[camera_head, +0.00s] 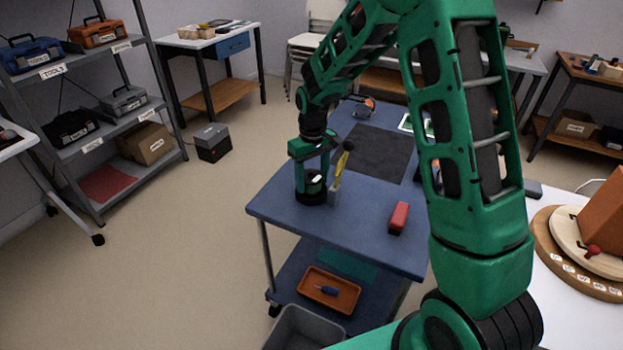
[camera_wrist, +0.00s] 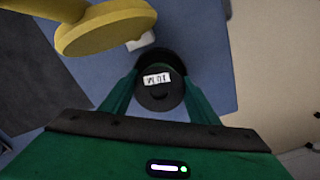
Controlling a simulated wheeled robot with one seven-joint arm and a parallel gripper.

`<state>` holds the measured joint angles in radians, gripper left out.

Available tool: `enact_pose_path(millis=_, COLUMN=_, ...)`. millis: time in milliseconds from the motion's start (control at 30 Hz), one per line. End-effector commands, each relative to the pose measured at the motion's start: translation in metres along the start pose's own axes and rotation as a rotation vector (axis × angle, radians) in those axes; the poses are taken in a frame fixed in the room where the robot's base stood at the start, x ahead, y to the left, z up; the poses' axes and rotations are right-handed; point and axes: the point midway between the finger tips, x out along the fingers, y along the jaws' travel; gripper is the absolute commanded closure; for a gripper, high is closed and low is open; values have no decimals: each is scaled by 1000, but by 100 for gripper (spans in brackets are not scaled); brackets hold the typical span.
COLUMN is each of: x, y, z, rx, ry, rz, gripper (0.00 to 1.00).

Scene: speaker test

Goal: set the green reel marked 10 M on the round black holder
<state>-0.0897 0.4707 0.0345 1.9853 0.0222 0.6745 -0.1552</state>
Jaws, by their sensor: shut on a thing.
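My gripper (camera_head: 313,177) points down over the left part of the blue table and is shut on the green reel (camera_wrist: 158,99). The reel's dark face carries a white label that reads 10 M, upside down in the wrist view. In the head view the reel (camera_head: 315,181) shows between the fingers, mostly hidden by them. The round black holder (camera_head: 311,197) is on the table right below the reel. I cannot tell whether reel and holder touch. My fingers (camera_wrist: 162,97) flank the reel in the wrist view.
A yellow-handled tool (camera_head: 340,166) stands upright close to the right of my gripper; its yellow part (camera_wrist: 105,27) looms in the wrist view. A red block (camera_head: 399,217) lies farther right. A dark mat (camera_head: 372,152) lies behind. The table's (camera_head: 275,207) left edge is close.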

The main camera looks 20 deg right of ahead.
Motion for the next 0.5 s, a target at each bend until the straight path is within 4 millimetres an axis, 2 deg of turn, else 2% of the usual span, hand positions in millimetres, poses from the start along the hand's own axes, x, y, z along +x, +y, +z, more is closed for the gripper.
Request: enact_pose_path(millis=500, x=9, y=0, z=0, rx=0, ry=1, rz=0, gripper=70)
